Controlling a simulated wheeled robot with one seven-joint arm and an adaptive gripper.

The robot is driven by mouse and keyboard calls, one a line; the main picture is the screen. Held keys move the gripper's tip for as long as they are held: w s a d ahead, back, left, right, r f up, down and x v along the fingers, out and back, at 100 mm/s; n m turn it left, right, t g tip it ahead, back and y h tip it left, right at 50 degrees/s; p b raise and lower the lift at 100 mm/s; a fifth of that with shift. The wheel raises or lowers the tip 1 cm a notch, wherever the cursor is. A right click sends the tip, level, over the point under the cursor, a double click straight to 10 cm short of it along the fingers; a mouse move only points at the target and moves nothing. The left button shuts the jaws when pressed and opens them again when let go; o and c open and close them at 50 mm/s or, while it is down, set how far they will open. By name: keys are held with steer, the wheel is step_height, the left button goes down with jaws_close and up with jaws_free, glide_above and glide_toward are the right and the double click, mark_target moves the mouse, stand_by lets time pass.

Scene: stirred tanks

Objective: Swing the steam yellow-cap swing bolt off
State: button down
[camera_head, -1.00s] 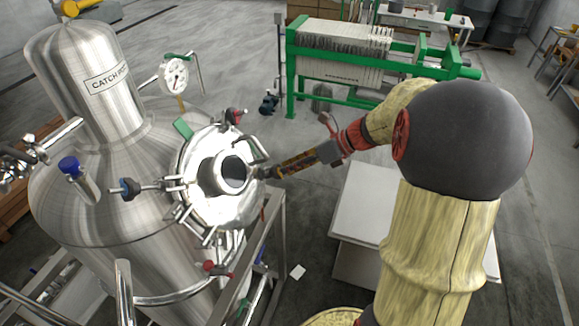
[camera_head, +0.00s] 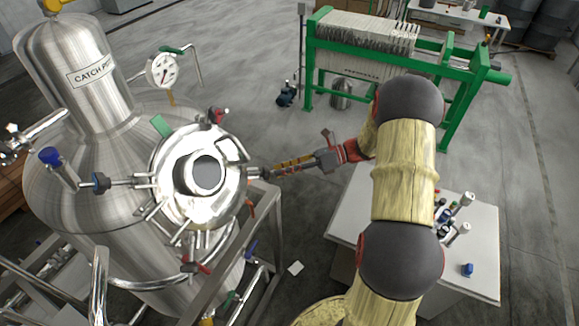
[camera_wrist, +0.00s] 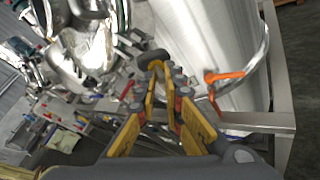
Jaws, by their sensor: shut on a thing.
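A steel vessel labelled CATCH POT (camera_head: 92,72) carries a round lid (camera_head: 185,215) with a dark central sight glass (camera_head: 207,174). My gripper (camera_head: 270,173) is at the lid's right side, shut on the swing bolt there. In the wrist view my gripper (camera_wrist: 160,76) has both yellow fingers closed around its end, where a dark round part (camera_wrist: 152,58) shows beyond the tips. The fingers hide most of this bolt, and its cap colour is unclear.
A steel frame (camera_head: 262,225) stands below the gripper. An orange handle (camera_wrist: 224,77) is just right of the fingers in the wrist view. A pressure gauge (camera_head: 163,69) rises behind the lid. A white table (camera_head: 480,260) with small items stands at right; a green-framed press (camera_head: 312,70) is behind.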

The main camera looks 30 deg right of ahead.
steer(key=w+f, duration=0.4)
steer(key=shift+w, duration=0.25)
steer(key=c, duration=2.2)
jaws_free()
steer(key=shift+s+a+r, duration=0.1)
steer(key=shift+s+a, duration=0.1)
steer(key=shift+c, duration=0.2)
steer(key=shift+o, duration=1.2)
steer(key=shift+w, duration=0.15)
steer(key=shift+o, duration=0.4)
steer(key=v, duration=1.2)
steer(key=shift+c, duration=0.3)
